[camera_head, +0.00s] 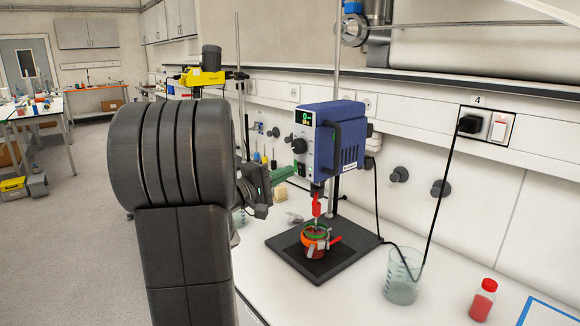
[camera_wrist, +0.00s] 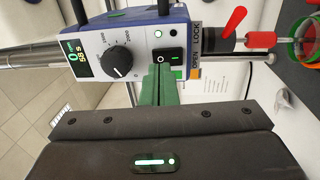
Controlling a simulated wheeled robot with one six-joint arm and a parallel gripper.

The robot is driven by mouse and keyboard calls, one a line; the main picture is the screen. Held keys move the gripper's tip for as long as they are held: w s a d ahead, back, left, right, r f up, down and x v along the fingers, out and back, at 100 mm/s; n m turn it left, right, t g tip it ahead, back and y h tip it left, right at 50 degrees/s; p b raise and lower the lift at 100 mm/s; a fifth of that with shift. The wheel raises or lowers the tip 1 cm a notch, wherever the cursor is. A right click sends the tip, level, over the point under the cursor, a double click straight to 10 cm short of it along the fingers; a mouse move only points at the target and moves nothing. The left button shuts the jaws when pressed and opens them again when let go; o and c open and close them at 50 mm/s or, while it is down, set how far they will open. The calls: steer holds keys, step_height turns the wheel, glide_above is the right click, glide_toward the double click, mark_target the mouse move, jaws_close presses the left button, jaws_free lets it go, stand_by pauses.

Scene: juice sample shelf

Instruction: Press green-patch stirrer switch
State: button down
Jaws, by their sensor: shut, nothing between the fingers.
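The blue overhead stirrer (camera_head: 345,135) stands on a rod above a dark base plate. Its front panel, also in the wrist view (camera_wrist: 92,58), carries a lit display, a black knob and a small black rocker switch (camera_wrist: 166,56) with a green mark. A lit green dot sits beside the switch. My gripper (camera_wrist: 160,72) is shut and empty, its green fingers together. The fingertips are right at the switch's lower edge in the wrist view; I cannot tell if they touch. In the head view my gripper (camera_head: 292,170) is at the panel's lower front.
A red-handled chuck (camera_head: 317,205) hangs under the stirrer, above a vessel with red liquid (camera_head: 315,242) on the base plate (camera_head: 283,242). A glass beaker (camera_head: 402,278) and a red bottle (camera_head: 484,300) stand to the right. A black cable runs to the wall socket (camera_head: 470,124).

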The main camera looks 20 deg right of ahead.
mark_target(301, 170)
steer(key=shift+x, duration=1.05)
